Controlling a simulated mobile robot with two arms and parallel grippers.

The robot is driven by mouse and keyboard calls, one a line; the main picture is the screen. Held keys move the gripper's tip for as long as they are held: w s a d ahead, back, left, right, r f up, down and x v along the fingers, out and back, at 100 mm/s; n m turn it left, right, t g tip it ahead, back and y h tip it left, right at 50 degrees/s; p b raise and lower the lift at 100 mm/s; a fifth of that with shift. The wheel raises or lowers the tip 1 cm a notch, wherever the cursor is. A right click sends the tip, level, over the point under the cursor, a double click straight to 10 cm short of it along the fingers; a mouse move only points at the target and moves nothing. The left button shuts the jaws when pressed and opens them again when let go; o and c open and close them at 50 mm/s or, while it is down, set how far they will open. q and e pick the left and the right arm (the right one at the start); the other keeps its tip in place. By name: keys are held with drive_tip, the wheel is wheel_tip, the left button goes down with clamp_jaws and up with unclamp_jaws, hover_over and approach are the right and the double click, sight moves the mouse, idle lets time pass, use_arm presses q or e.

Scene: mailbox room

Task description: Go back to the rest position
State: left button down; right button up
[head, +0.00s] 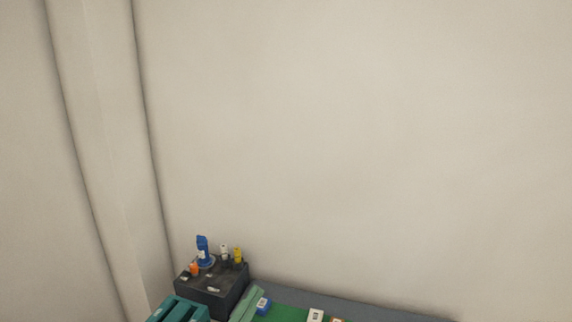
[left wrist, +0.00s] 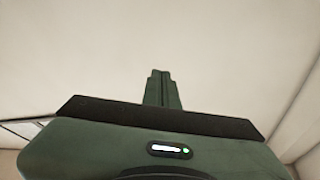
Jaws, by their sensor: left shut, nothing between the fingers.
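My left gripper (left wrist: 160,76) shows in the left wrist view. Its two dark green fingers are together, with nothing held between them. Behind the fingers there is only pale wall, and no object is near the fingertips. Neither gripper can be made out in the head view, and my right gripper is in neither picture.
In the head view, a dark box (head: 212,289) holding small blue, orange, white and yellow items stands at the bottom left. Teal holders (head: 178,311) and a green surface (head: 287,313) with a blue block (head: 263,306) are beside it.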

use_arm(q)
drive_tip(key=a+f+n+y, duration=0.7)
drive_tip(key=a+n+y, duration=0.25)
drive_tip(key=a, duration=0.25)
drive_tip(key=s+a+f+n+g+y, duration=0.1)
drive_tip(key=s+a+f+g+y, duration=0.15)
drive_tip(key=f, duration=0.25)
drive_tip(key=s+a+f+g+y, duration=0.1)
drive_tip(key=s+a+f+g, duration=0.1)
drive_tip(key=s+f+g, duration=0.2)
drive_tip(key=s+d+f+m+g+h, duration=0.1)
drive_tip(key=s+f+g+h, duration=0.1)
drive_tip(key=s+f+g, duration=0.55)
drive_tip(key=s+d+f+m+g+h, duration=0.15)
drive_tip(key=s+f, duration=0.25)
drive_tip(key=s, duration=0.7)
wheel_tip(320, 180, down, 29)
drive_tip(key=s+g+b, duration=0.2)
drive_tip(key=b, duration=0.1)
drive_tip(key=s+a+f+b, duration=0.1)
drive_tip(key=s+a+f, duration=0.2)
drive_tip(key=s+f, duration=1.3)
drive_tip(key=shift+f+n+g+y, duration=0.3)
drive_tip(key=shift+f+g+y, duration=0.05)
drive_tip(key=shift+f, duration=0.15)
